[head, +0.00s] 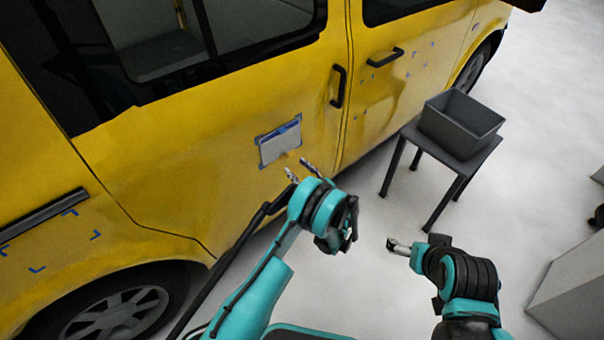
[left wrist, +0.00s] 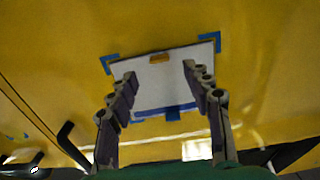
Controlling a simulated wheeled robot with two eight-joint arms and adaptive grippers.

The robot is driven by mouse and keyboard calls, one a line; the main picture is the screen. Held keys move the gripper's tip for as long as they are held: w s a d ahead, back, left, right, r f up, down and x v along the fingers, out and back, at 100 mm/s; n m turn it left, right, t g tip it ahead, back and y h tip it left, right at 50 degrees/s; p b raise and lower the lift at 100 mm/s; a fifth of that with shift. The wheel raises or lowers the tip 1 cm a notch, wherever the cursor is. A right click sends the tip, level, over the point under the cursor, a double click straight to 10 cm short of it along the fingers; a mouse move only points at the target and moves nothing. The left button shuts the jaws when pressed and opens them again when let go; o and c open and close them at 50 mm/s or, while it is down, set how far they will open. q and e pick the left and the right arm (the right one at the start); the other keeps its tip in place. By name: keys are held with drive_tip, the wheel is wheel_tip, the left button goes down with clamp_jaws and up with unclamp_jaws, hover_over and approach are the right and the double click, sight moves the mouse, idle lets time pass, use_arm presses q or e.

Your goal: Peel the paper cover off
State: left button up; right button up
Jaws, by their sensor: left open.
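The paper cover (head: 280,144) is a pale rectangular sheet on the yellow side panel of the van, with blue tape marks at its corners. It also shows in the left wrist view (left wrist: 160,92), with a small orange tab (left wrist: 160,58) at its top edge and a blue piece at its lower edge. My left gripper (head: 298,168) is open in front of the panel, just below the sheet, its fingers pointing at it. In the left wrist view its fingers (left wrist: 158,78) overlap both sides of the sheet. My right gripper (head: 391,244) is out over the floor, away from the van; its opening is too small to judge.
The yellow van (head: 240,110) fills the left, with a black door handle (head: 338,86) right of the sheet. A grey bin (head: 462,122) stands on a dark small table (head: 478,160) at the right. The pale floor between is clear. A grey box (head: 580,290) is at lower right.

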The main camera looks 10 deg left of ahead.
use_arm(q)
drive_tip(key=shift+b+x, duration=0.7)
drive_tip(key=shift+x, duration=2.05)
clamp_jaws()
drive_tip(key=shift+s+d, duration=0.4)
drive_tip(key=shift+d, duration=0.2)
drive_tip(key=v, duration=0.6)
drive_tip(key=shift+s+d, duration=0.25)
drive_tip(key=shift+d, duration=0.05)
